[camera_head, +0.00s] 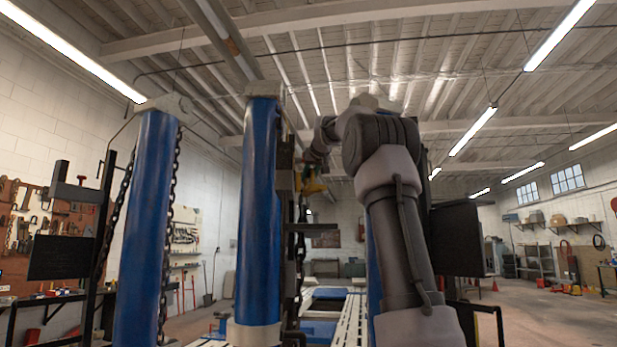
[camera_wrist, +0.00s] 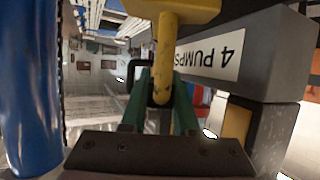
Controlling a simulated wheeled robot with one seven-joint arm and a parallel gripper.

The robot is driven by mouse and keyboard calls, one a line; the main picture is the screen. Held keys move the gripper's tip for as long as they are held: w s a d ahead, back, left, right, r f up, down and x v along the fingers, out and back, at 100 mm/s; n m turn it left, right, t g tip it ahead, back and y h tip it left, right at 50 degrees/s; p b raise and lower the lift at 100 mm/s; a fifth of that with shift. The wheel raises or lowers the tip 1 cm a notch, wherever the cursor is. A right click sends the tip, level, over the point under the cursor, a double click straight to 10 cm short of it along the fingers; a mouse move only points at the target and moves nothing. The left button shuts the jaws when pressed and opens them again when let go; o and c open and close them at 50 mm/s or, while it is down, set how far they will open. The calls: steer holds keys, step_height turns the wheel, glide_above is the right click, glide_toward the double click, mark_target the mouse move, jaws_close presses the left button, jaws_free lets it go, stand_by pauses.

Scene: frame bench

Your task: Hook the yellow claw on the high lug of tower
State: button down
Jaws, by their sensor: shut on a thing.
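My gripper (camera_head: 308,172) is raised beside the middle blue tower (camera_head: 259,215) in the head view, on its right side. In the wrist view its green fingers (camera_wrist: 160,103) are shut on the shaft of the yellow claw (camera_wrist: 168,58). The claw's wide yellow head crosses the top edge of that view. The yellow claw also shows in the head view (camera_head: 314,186), partly hidden by my arm. A dark bracket (camera_head: 285,182) sits on the tower's right side close to the claw. I cannot tell which part is the high lug, or whether the claw touches it.
A grey block labelled "4 PUMPS" (camera_wrist: 262,50) is close on the right in the wrist view. A blue post (camera_wrist: 30,95) stands at the left. Another blue tower (camera_head: 146,230) with a hanging chain (camera_head: 170,210) stands left in the head view. Open floor (camera_head: 555,318) lies right.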

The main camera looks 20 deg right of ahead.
mark_target(318, 186)
steer(key=shift+f, duration=5.05)
steer(key=c, duration=0.6)
jaws_free()
steer(key=shift+f, duration=0.1)
steer(key=v, duration=1.1)
